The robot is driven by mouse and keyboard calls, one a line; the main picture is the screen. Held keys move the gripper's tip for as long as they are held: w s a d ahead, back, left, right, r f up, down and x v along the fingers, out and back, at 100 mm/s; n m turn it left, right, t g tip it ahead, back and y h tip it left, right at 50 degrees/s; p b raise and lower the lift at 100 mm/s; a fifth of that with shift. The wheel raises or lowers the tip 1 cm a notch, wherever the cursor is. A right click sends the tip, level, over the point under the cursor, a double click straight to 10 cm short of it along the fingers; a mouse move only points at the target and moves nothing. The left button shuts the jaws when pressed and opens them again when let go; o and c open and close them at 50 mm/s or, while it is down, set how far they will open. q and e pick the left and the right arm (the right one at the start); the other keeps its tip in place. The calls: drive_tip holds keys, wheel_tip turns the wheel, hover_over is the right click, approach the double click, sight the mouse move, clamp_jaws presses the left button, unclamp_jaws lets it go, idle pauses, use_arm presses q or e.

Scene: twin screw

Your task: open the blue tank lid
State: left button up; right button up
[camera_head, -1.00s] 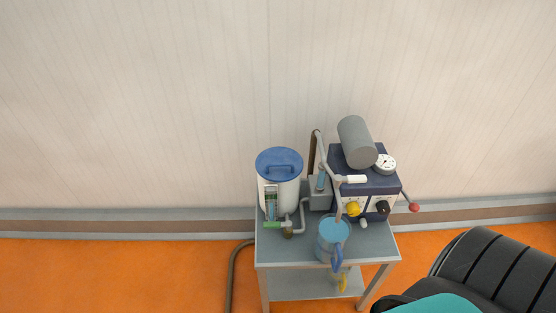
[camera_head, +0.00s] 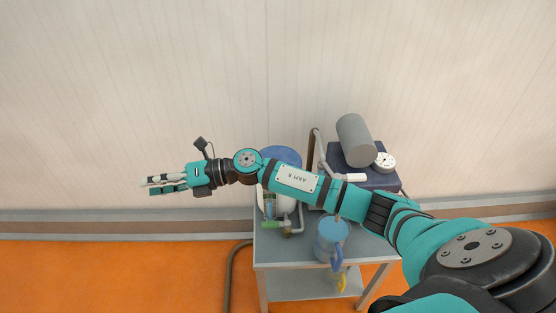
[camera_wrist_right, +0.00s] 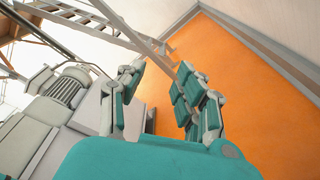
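The white tank (camera_head: 286,222) stands on the left of the small table, and its blue lid (camera_head: 281,155) is on top. My right arm now crosses in front of the tank and hides most of the lid, including its handle. My right gripper (camera_head: 166,185) is left of the tank, apart from it, pointing left. In the right wrist view its fingers (camera_wrist_right: 158,95) are spread with nothing between them. The left gripper is not in view.
The metal table (camera_head: 285,252) also holds a blue jug (camera_head: 332,238) and a machine with a grey cylinder (camera_head: 355,140) and a dial (camera_head: 384,162). A hose (camera_head: 231,280) runs down beside the table. The floor left of it is clear.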

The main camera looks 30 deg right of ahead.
drive_tip(key=s+d+r+n+g+h, duration=0.1)
drive_tip(key=d+r+n+g+h, duration=0.4)
drive_tip(key=d, duration=1.1)
drive_tip(key=s+d+n+h, duration=0.1)
drive_tip(key=d+n+h, duration=0.5)
drive_tip(key=d+h, duration=0.8)
drive_tip(key=w+d+f, duration=0.1)
drive_tip(key=f, duration=0.4)
drive_tip(key=w+d+f+y, duration=0.1)
drive_tip(key=f, duration=0.5)
drive_tip(key=d+f+y+p, duration=0.1)
drive_tip(key=f, duration=0.4)
drive_tip(key=shift+w+d+f, duration=0.2)
drive_tip(key=shift+w+d, duration=0.2)
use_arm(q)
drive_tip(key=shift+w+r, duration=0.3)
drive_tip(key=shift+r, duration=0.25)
use_arm(e)
clamp_jaws()
